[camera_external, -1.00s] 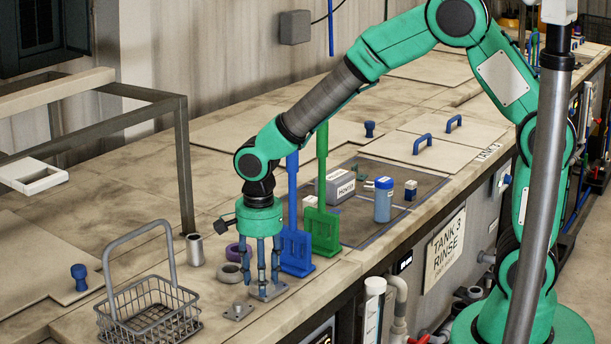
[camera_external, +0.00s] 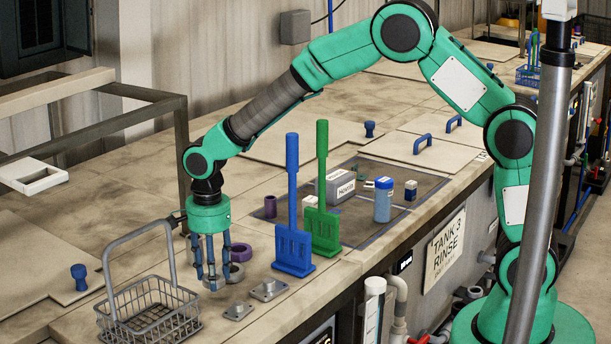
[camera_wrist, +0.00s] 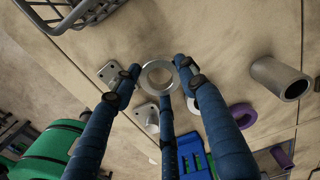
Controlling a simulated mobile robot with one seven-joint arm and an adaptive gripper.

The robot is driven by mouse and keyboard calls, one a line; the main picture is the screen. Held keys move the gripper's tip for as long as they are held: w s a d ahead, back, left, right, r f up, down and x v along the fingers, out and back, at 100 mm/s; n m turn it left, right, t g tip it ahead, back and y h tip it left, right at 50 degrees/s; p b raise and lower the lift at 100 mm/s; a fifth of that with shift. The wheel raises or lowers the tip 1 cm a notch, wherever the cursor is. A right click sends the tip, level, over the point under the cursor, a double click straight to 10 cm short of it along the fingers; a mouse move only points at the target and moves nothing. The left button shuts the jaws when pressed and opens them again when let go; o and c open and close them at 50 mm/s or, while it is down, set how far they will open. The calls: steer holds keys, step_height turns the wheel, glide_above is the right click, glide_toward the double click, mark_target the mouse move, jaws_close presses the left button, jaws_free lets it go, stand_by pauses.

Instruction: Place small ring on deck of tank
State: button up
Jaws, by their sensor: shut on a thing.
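My gripper (camera_external: 212,284) points straight down above the deck (camera_external: 130,235), between the wire basket and the small plates. Its blue fingers are shut on a small grey ring (camera_wrist: 160,77), which lies flat at the fingertips in the wrist view. In the external view the small ring (camera_external: 213,285) shows low between the fingers, near the deck surface. I cannot tell whether it touches the deck. Another grey ring (camera_external: 237,272) and a purple ring (camera_external: 241,252) lie on the deck just right of my gripper; the fingers partly cover them.
A wire basket (camera_external: 150,310) stands close on the left. Two small metal plates (camera_external: 268,290) (camera_external: 238,311) are in front, to the right. A blue paddle (camera_external: 292,245) and green paddle (camera_external: 322,225) stand upright farther right. A grey tube (camera_wrist: 280,78) stands near the fingers.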

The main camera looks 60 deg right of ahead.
steer(key=shift+w+a+f, duration=0.1)
steer(key=shift+w+a, duration=0.1)
steer(key=shift+w, duration=0.45)
steer(key=shift+w+a+f, duration=0.1)
steer(key=shift+w+a, duration=0.1)
steer(key=shift+w, duration=0.4)
steer(key=shift+w+a, duration=0.2)
steer(key=shift+w, duration=0.45)
steer(key=shift+f, duration=1.75)
steer(key=shift+f, duration=0.1)
steer(key=o, duration=1.2)
steer(key=shift+c, duration=0.2)
step_height(320, 180, up, 12)
